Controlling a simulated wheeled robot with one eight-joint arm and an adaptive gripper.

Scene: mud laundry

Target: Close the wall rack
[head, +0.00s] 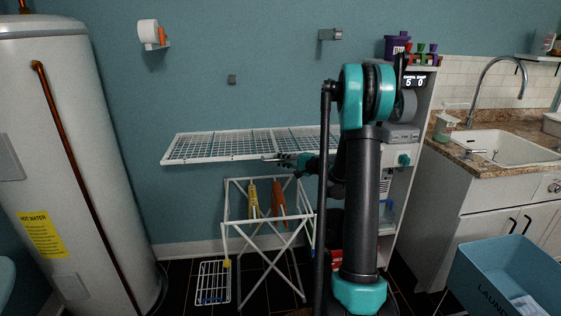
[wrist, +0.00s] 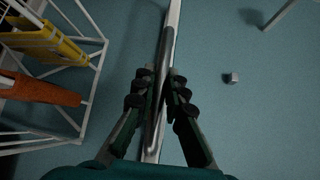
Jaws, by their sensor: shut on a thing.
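The wall rack (head: 200,148) is a white wire grid panel that stands out from the blue wall, close to level, in the head view. My gripper (head: 284,159) is at its front edge, near the middle of its length. In the wrist view my gripper (wrist: 160,88) has its two fingers on either side of the rack's pale edge bar (wrist: 170,35), shut on it. My arm hides the right end of the rack in the head view.
A white folding drying stand (head: 262,222) with a yellow and an orange cloth stands below the rack. A water heater (head: 75,150) is at left; a sink counter (head: 470,160) and blue laundry basket (head: 510,275) are at right.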

